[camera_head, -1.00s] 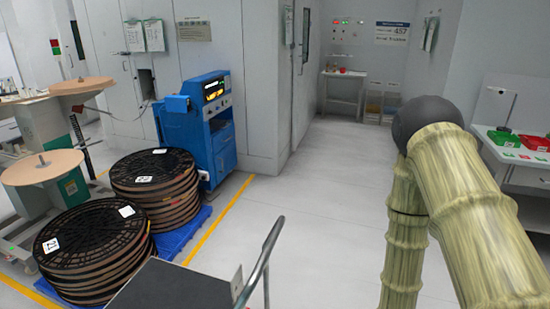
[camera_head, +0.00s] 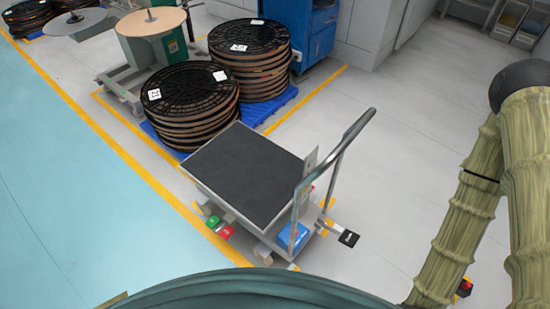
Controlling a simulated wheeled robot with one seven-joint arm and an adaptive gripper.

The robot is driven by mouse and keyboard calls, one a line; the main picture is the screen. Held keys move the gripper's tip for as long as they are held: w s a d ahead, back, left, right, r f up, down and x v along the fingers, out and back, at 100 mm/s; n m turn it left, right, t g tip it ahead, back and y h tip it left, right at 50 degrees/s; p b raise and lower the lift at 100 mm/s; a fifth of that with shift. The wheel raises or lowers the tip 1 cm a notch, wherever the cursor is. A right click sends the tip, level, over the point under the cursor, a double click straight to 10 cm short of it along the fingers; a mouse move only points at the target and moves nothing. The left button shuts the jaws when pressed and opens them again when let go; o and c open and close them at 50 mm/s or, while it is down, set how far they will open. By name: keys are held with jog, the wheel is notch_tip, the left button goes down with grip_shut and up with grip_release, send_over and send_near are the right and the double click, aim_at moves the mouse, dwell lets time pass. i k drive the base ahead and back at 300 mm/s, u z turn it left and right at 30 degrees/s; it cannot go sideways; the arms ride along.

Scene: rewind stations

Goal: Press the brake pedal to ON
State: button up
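A platform cart (camera_head: 243,172) with a dark deck and a grey push handle (camera_head: 335,155) stands in the middle of the head view. A black pad (camera_head: 348,238) with a small white mark sticks out on a short bar low at the handle end and looks like a pedal. A green piece (camera_head: 212,221) and a red piece (camera_head: 226,231) sit low at the cart's near left side. I cannot tell which part is the brake pedal or its setting. My gripper is not in view; my arm's links show at the right.
Stacked black reels (camera_head: 190,105) stand on blue pallets behind the cart. A blue machine (camera_head: 312,30) is beyond them. Yellow floor lines (camera_head: 125,155) run past the cart's left. The grey floor (camera_head: 410,150) right of the cart is clear.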

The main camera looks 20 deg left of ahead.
aim_at(222, 229)
jog(key=u, duration=1.4)
jog(key=k, duration=1.2)
jog(key=u, duration=0.4)
jog(key=i, duration=0.85)
jog(key=z, duration=0.05)
